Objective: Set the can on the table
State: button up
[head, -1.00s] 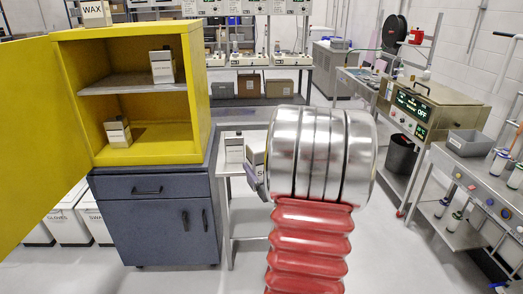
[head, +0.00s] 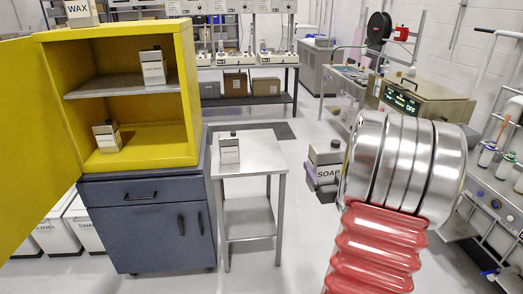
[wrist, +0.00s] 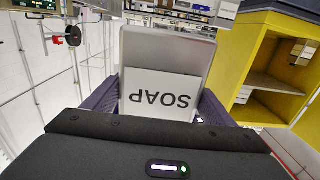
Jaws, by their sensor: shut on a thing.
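A grey metal can labelled SOAP (head: 325,157), with a dark cap, is held upright by my gripper (head: 323,180) to the right of the small steel table (head: 264,150). In the wrist view the SOAP can (wrist: 164,57) sits between the two dark fingers of my gripper (wrist: 160,100), and its label reads upside down. The can is apart from the table, with a gap of floor showing between them. My silver and red arm hides part of the gripper in the head view.
Another can (head: 229,150) stands at the table's back left; the table's right and front are bare. An open yellow cabinet (head: 186,80) holding two cans stands left, on a blue-grey drawer unit (head: 150,225). A WAX can (head: 81,12) is on top.

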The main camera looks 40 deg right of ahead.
aim_at(263, 159)
jog(key=z, duration=0.55)
jog(key=i, duration=1.7)
